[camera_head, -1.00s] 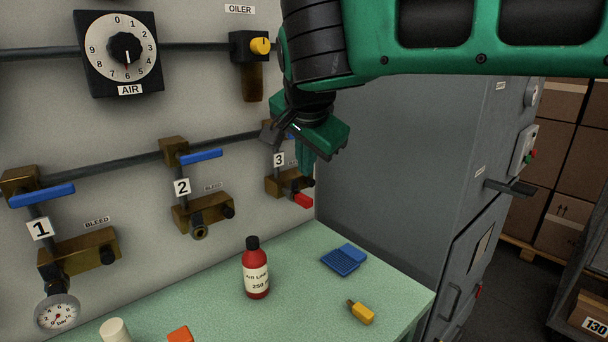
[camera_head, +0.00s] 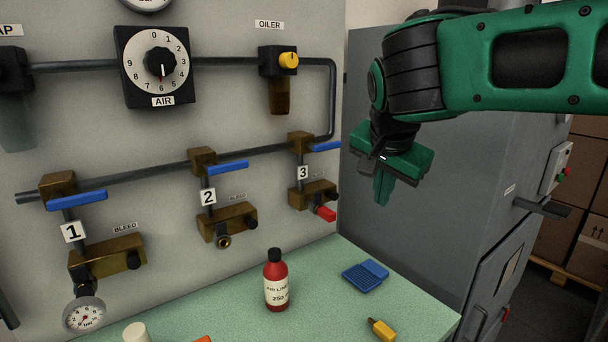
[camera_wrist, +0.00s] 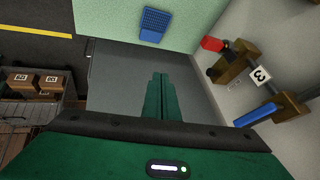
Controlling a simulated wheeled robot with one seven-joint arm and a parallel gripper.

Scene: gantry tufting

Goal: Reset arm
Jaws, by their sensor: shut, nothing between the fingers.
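My gripper (camera_head: 381,190) is shut and empty, with its green fingers together and pointing down. In the head view it hangs in the air right of valve station 3 (camera_head: 303,172), in front of the grey cabinet (camera_head: 440,215). In the wrist view the closed fingers (camera_wrist: 160,82) point toward the bench, and station 3 with its blue lever (camera_wrist: 254,115) and red bleed part (camera_wrist: 211,43) is on the right. Nothing touches the fingers.
The green bench (camera_head: 335,315) holds a red air-line bottle (camera_head: 276,282), a blue pad (camera_head: 365,276) and a yellow item (camera_head: 381,329). The panel carries an AIR dial (camera_head: 160,64), an oiler (camera_head: 278,62) and stations 1 and 2. The cabinet handle (camera_head: 542,207) juts out at right.

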